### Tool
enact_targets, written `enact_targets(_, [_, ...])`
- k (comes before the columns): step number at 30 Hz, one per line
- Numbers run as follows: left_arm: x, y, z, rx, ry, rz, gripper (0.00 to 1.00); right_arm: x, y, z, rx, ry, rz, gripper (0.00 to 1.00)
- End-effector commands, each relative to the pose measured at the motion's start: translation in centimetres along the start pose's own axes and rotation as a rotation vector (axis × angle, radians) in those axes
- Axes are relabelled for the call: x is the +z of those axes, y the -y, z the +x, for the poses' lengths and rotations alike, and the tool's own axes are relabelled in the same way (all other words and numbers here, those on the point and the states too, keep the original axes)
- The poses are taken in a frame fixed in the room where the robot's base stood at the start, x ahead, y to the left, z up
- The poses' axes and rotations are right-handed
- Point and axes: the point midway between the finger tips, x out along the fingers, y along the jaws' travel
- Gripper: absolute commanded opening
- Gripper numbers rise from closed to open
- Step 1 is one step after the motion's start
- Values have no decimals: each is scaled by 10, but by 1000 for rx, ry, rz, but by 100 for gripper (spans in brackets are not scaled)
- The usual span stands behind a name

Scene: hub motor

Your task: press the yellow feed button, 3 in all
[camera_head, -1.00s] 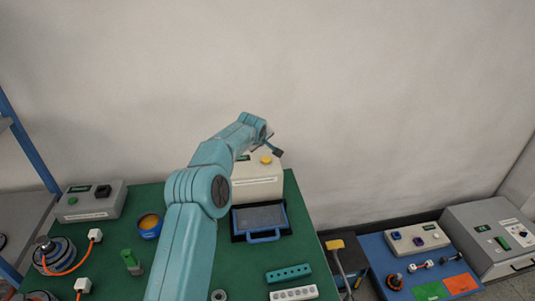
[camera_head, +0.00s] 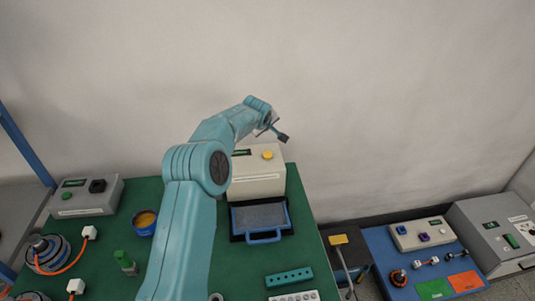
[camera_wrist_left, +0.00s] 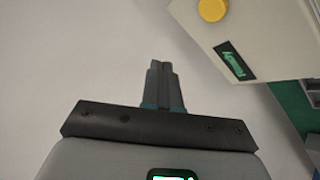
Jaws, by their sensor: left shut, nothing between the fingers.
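The yellow feed button (camera_head: 267,155) sits on top of a cream box (camera_head: 258,184) at the back of the green table. It also shows at the top of the left wrist view (camera_wrist_left: 212,9), next to a small green display (camera_wrist_left: 234,62). My left gripper (camera_head: 284,138) is shut and empty, raised above the box and a little to the right of the button in the head view. In the left wrist view its closed fingertips (camera_wrist_left: 160,64) point at the bare wall, apart from the button. My right gripper is not in view.
A blue-framed tray (camera_head: 259,217) lies in front of the cream box. A grey control box (camera_head: 86,196) and a blue cup (camera_head: 145,223) stand to the left. A blue table (camera_head: 400,262) with small boxes is at the right. The wall (camera_head: 400,90) rises behind.

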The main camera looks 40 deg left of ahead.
Motion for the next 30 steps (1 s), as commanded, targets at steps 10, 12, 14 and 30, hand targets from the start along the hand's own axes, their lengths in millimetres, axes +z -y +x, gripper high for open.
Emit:
enact_targets(10, [18,16,26,-2,2,2,0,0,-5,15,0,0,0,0])
enact_targets(12, [22,21,33,-1,2,1,0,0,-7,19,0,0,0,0])
enact_targets(14, [27,25,40,-2,3,1,0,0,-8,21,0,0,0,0])
enact_targets(30, [42,42,64,-1,0,0,0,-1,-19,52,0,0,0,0])
